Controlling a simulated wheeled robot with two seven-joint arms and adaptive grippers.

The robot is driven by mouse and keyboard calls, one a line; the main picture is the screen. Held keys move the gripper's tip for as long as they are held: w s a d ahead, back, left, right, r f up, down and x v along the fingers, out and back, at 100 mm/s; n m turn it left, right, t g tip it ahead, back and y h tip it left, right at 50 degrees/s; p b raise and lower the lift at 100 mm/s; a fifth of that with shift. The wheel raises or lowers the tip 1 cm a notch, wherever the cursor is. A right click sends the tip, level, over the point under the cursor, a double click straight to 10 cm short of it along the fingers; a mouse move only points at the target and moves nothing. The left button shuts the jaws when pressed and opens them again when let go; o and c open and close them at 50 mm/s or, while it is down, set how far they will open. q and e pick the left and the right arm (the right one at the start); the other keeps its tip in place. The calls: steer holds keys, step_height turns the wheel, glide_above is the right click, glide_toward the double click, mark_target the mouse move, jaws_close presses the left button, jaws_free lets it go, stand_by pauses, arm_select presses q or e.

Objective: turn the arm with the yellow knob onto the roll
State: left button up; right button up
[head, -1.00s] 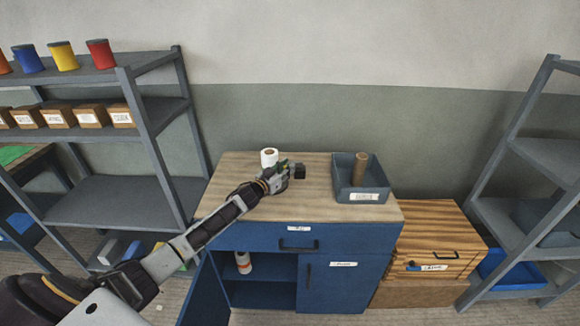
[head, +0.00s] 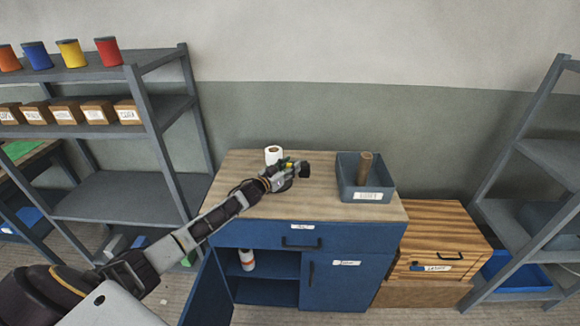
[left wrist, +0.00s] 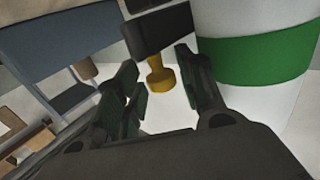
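My left gripper (head: 290,174) is over the wooden cabinet top, in front of the white roll (head: 273,154). In the left wrist view my left gripper (left wrist: 158,85) is open, one finger on each side of the yellow knob (left wrist: 161,80). Gaps show between the knob and both fingers. The knob hangs under a dark block (left wrist: 158,28), which looks like the end of the arm; a dark block (head: 304,168) also shows past the gripper in the head view. A large white round body with a green band (left wrist: 255,58) stands close at the right; I cannot tell whether it is the roll. My right gripper is out of view.
A grey bin (head: 367,197) with a brown tube (head: 364,169) stands on the right of the wooden top (head: 235,180). The blue cabinet's left door (head: 207,292) hangs open. Grey shelves stand at left (head: 115,194) and right. The top's left part is clear.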

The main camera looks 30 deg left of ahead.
arm_select(q)
steer(key=shift+a+r, duration=0.15)
steer(key=shift+a, duration=0.1)
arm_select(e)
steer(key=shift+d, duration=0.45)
arm_select(q)
steer(key=v, duration=0.7)
steer(key=shift+s+d, duration=0.15)
steer(key=shift+s, duration=0.3)
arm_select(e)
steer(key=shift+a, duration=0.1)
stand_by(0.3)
